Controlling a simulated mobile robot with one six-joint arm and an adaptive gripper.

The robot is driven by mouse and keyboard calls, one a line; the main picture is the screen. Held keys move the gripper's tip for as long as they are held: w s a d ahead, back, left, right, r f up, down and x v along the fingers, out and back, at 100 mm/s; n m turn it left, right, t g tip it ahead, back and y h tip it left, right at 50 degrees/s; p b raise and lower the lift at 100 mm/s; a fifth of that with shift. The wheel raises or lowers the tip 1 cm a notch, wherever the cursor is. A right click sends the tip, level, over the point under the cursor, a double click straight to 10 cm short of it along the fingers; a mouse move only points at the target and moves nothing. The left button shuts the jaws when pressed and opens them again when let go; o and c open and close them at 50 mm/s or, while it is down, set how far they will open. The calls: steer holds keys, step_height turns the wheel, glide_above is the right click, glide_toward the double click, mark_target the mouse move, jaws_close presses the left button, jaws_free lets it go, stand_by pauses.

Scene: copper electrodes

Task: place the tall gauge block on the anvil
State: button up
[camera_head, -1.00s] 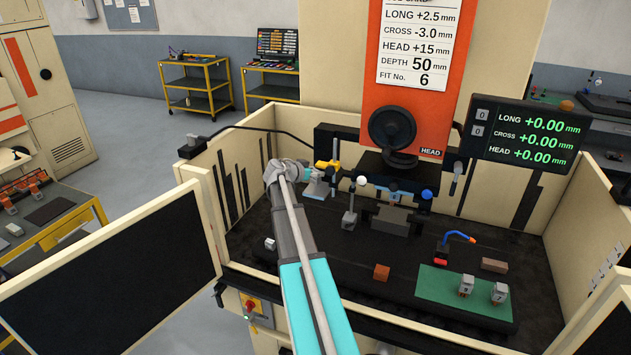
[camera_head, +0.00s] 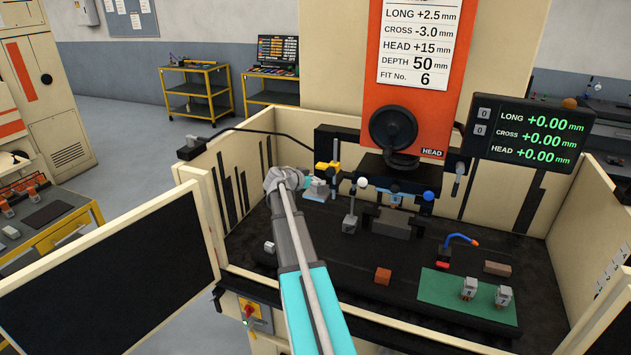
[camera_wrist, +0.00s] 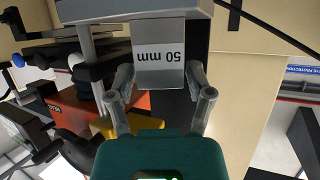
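The tall gauge block (camera_wrist: 160,68), a grey block marked "50 mm", shows upside down in the wrist view. My gripper's (camera_wrist: 160,78) two fingers press against its left and right sides, so it looks shut on the block. The block's far end meets the edge of a wide grey slab (camera_wrist: 110,10), which looks like the anvil; whether it bears on the slab or stops just short I cannot tell. In the head view my wrist (camera_head: 283,180) is at the back left of the black bed, beside a small grey and yellow fixture (camera_head: 328,167). The block is not clear there.
Two small grey blocks (camera_head: 470,289) stand on the green mat (camera_head: 445,288). The orange machine head (camera_head: 420,100) hangs above. Cream walls enclose the bed.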

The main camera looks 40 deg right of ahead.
steer(key=shift+o, duration=0.4)
steer(key=shift+r, duration=0.15)
steer(key=shift+a+r+p, duration=0.15)
steer(key=shift+a+p, duration=0.05)
steer(key=shift+p, duration=0.1)
steer(key=p+v, duration=0.4)
steer(key=v, duration=0.7)
steer(key=shift+a, duration=0.25)
steer(key=s+a+f+n+y, duration=0.3)
steer(key=a+n, duration=0.3)
steer(key=a, duration=0.9)
steer(key=s+a+f+n+y, duration=0.4)
steer(key=s+a+n+y, duration=0.2)
steer(key=a, duration=0.8)
steer(key=s+a+f+n+y, duration=0.4)
steer(key=a+n, duration=0.1)
steer(key=a, duration=1)
steer(key=shift+s+a+f+n+y, duration=0.15)
steer(key=shift+s+a+n+y, duration=0.15)
steer(key=shift+n, duration=0.1)
